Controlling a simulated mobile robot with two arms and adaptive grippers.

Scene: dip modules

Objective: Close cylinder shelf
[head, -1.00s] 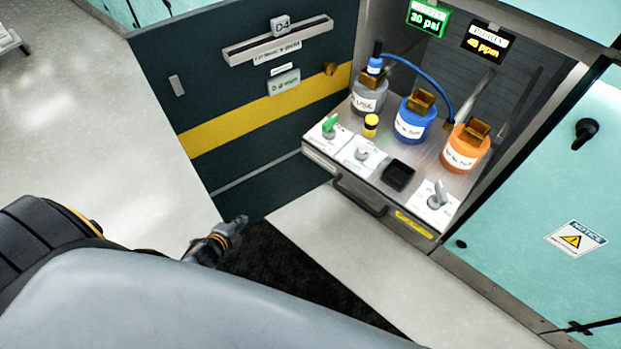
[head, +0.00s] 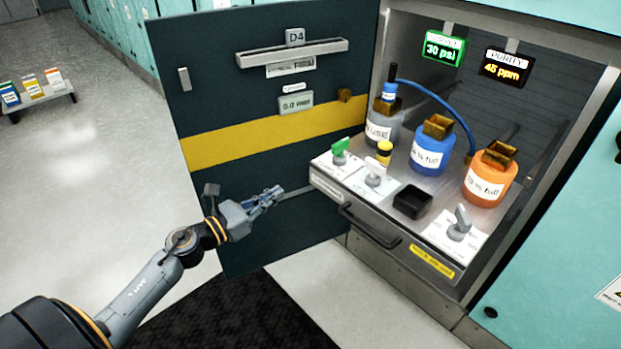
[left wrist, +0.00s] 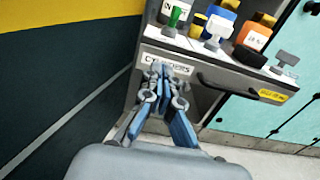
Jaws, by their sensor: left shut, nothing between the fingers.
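The cylinder shelf (head: 395,215) is pulled out of the cabinet, with a dark handle (head: 370,227) on its front. It carries a grey cylinder (head: 381,127), a blue cylinder (head: 430,152) and an orange cylinder (head: 490,180). My left gripper (head: 277,192) is shut and empty, left of the shelf front and in front of the open cabinet door. In the left wrist view, the fingers (left wrist: 166,72) point at the shelf front, over part of its "CYLINDERS" label; the handle (left wrist: 225,84) is to their right. Contact cannot be told. My right gripper is not in view.
The dark cabinet door (head: 235,95) with a yellow stripe stands open on the left. Green, white and grey valve knobs and a black box (head: 412,202) sit on the shelf's front. The floor before the shelf is clear.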

